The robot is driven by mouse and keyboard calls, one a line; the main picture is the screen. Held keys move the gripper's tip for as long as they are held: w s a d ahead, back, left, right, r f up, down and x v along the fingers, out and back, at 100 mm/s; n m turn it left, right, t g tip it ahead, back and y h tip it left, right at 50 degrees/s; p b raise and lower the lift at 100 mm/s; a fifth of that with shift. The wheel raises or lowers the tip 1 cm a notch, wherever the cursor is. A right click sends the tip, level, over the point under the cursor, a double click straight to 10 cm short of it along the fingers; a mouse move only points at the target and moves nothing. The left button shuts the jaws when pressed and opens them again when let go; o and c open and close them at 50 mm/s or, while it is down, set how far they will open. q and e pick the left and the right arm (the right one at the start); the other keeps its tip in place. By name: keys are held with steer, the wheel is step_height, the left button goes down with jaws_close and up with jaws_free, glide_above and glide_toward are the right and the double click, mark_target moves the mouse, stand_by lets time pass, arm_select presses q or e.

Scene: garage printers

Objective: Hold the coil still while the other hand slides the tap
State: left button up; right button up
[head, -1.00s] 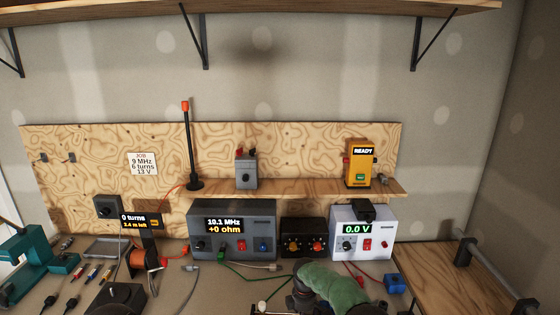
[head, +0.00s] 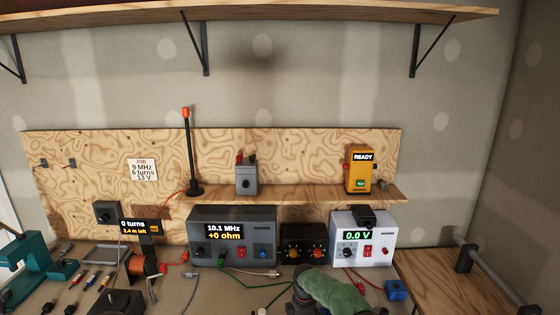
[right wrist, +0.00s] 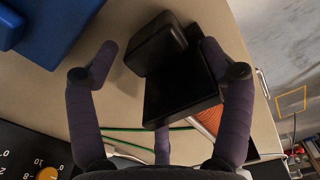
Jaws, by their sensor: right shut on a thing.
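In the right wrist view a black block (right wrist: 180,95) with a raised boxy part lies between the fingers of my right gripper (right wrist: 158,60). The gripper is shut on this block. A copper-coloured ribbed winding (right wrist: 206,122), apparently the coil, shows behind the block and is mostly hidden by it and a finger. I cannot make out the tap. In the head view my right arm in its green sleeve comes in at the bottom, and the coil is out of frame or hidden. My left gripper is in neither view.
A grey meter (head: 232,250) reads 10.1 MHz, +0 ohm. A white supply (head: 378,255) reads 0.0 V. A dark box with orange knobs (head: 304,258) stands between them. A blue block (head: 395,290), an orange wire spool (head: 143,264) and loose leads lie on the bench.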

steer(key=shift+f, duration=0.25)
steer(key=o, duration=1.6)
steer(key=shift+f, duration=0.1)
steer(key=shift+w+r, duration=0.1)
steer(key=shift+r, duration=0.15)
